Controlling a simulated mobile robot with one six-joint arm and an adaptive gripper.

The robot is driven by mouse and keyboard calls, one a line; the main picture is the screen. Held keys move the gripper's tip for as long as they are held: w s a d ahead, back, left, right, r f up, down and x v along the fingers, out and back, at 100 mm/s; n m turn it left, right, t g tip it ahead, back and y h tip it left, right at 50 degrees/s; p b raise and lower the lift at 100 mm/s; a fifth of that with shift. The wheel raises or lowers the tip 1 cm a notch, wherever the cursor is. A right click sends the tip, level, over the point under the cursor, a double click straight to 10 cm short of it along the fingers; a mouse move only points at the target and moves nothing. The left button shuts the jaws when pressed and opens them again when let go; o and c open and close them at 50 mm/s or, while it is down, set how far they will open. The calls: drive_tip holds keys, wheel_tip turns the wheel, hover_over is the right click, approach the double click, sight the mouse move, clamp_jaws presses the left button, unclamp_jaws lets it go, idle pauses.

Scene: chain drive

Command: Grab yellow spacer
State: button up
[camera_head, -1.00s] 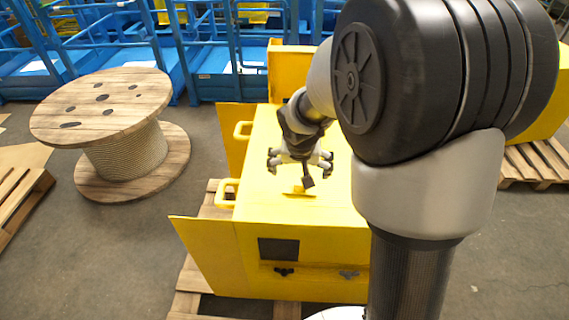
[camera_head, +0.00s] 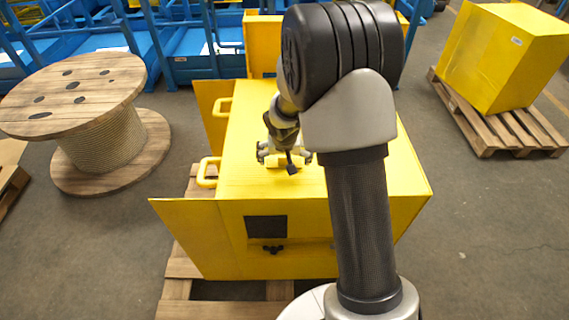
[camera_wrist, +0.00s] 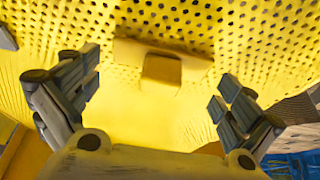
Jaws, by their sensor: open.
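The yellow spacer (camera_wrist: 162,67) is a small yellow block, T-shaped in the wrist view, on a yellow perforated surface. It lies beyond my fingertips, between their two lines and a little above picture centre. In the head view the yellow spacer (camera_head: 274,165) shows as a small patch on top of the large yellow cabinet (camera_head: 330,180), partly hidden by my gripper. My gripper (camera_head: 285,158) hangs just over the cabinet top at the spacer. Its two fingers (camera_wrist: 160,88) are wide apart with nothing between them.
The cabinet stands on a wooden pallet (camera_head: 176,290), with yellow handles (camera_head: 209,172) on its left side. A wooden cable reel (camera_head: 95,125) stands left. A yellow box (camera_head: 505,55) on another pallet stands right. Blue racks (camera_head: 190,70) line the back. Grey floor is clear at right.

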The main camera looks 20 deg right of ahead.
drive_tip(key=shift+w+f, duration=0.1)
drive_tip(key=shift+f, duration=0.2)
